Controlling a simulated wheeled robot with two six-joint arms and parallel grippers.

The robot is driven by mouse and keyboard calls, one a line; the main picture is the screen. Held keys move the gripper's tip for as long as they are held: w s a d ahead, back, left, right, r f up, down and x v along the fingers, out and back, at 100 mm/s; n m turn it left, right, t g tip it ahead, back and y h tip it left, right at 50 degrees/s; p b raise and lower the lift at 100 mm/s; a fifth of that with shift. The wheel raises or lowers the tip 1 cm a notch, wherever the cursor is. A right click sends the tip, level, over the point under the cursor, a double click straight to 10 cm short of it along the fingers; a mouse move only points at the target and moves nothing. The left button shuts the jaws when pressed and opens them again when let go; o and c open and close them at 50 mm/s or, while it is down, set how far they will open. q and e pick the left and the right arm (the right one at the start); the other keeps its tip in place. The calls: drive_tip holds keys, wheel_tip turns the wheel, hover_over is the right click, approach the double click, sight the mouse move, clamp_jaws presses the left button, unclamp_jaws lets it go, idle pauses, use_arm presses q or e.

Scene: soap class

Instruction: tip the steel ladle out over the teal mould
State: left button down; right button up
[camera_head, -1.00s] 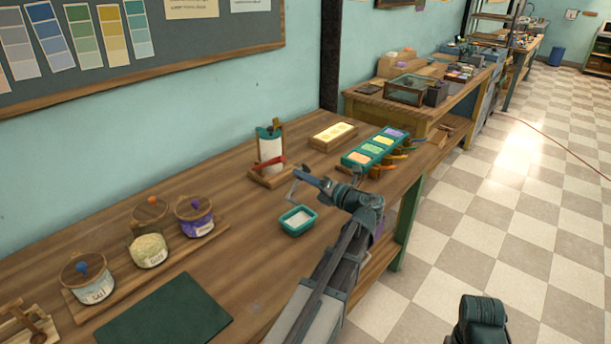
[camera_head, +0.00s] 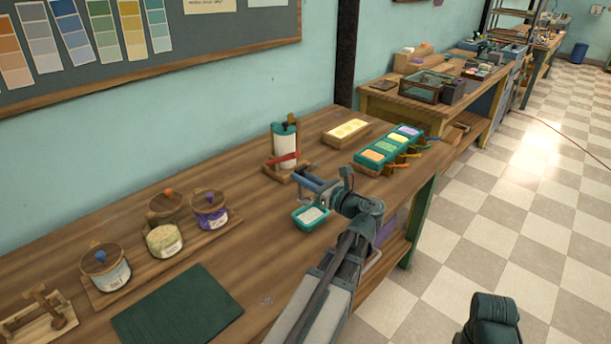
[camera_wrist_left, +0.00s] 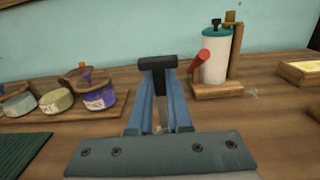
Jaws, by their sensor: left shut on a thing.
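The teal mould (camera_head: 311,217) is a small tray with pale contents on the wooden bench, just below my left gripper in the head view. My left gripper (camera_head: 318,185) is above the bench, beyond and over the mould's upper edge in the picture. In the left wrist view, my gripper's blue fingers (camera_wrist_left: 160,105) are closed around a dark T-shaped handle end (camera_wrist_left: 158,64), which I take to be the steel ladle's. The ladle's bowl is not clearly visible, so I cannot tell its tilt or contents. My right gripper is out of view.
A white dispenser (camera_head: 285,142) with a red lever stands behind my gripper. A wooden mould (camera_head: 346,132) and a teal tray of coloured blocks (camera_head: 389,150) lie to the right. Several jars and a green mat (camera_head: 178,308) are left.

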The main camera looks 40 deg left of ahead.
sight(302, 168)
use_arm(q)
drive_tip(key=shift+r, duration=0.1)
idle(0.4)
wheel_tip(302, 168, up, 4)
drive_tip(key=p, duration=0.4)
